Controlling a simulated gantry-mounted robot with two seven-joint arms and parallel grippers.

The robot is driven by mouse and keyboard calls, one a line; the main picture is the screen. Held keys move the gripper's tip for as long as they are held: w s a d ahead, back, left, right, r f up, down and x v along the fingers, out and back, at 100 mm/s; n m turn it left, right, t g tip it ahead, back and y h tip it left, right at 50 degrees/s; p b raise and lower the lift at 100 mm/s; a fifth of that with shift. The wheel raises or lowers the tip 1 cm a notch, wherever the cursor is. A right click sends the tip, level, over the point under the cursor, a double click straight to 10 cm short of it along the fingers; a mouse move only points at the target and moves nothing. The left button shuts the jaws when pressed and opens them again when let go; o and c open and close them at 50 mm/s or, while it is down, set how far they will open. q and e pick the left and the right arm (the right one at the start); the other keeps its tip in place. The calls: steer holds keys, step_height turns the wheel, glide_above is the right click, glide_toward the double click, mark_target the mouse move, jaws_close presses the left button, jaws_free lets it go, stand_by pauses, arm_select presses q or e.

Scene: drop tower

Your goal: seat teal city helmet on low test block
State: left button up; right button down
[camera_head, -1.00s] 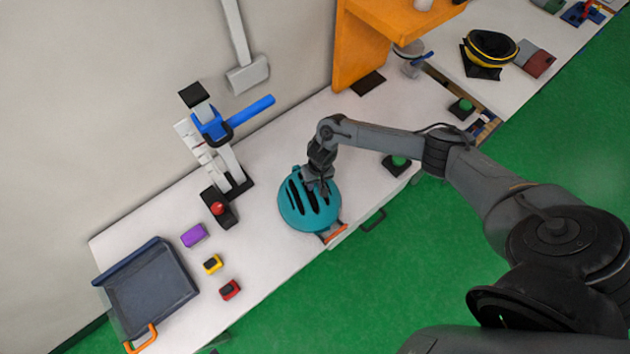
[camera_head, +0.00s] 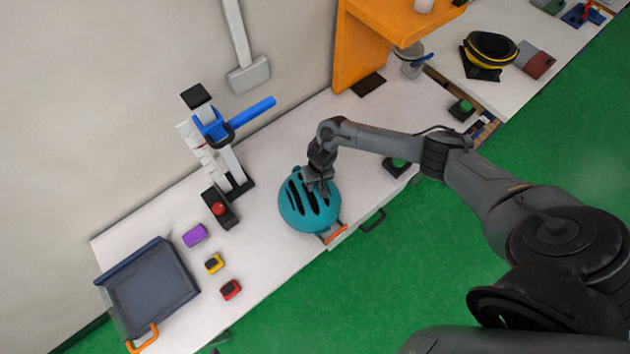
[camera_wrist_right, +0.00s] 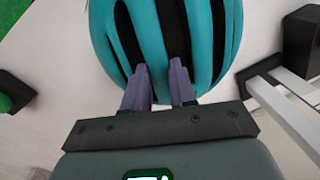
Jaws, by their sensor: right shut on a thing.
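The teal helmet (camera_head: 308,212) is near the middle of the white bench, close to its front edge. It has dark vent slots and hides what is under it; I cannot tell if it rests on something or hangs. My right gripper (camera_head: 317,187) is at its upper rear side. In the right wrist view the two fingers of the right gripper (camera_wrist_right: 160,78) are shut on a rib of the helmet (camera_wrist_right: 225,45), with the tips in the vents. I cannot make out a low test block. My left gripper is not in view.
A drop tower with a blue arm (camera_head: 246,118) stands left of the helmet, with a red button box (camera_head: 219,209) before it. A grey tray (camera_head: 150,290) and small purple, yellow and red blocks lie at left. An orange shelf (camera_head: 372,50) stands behind.

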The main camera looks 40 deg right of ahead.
steer(key=shift+f, duration=0.5)
steer(key=c, duration=0.8)
jaws_free()
steer(key=shift+c, duration=0.2)
steer(key=c, duration=0.3)
steer(key=shift+c, duration=0.3)
steer(key=shift+r, duration=0.25)
steer(key=shift+r+p, duration=0.6)
steer(key=shift+p, duration=0.25)
steer(key=shift+r, duration=0.2)
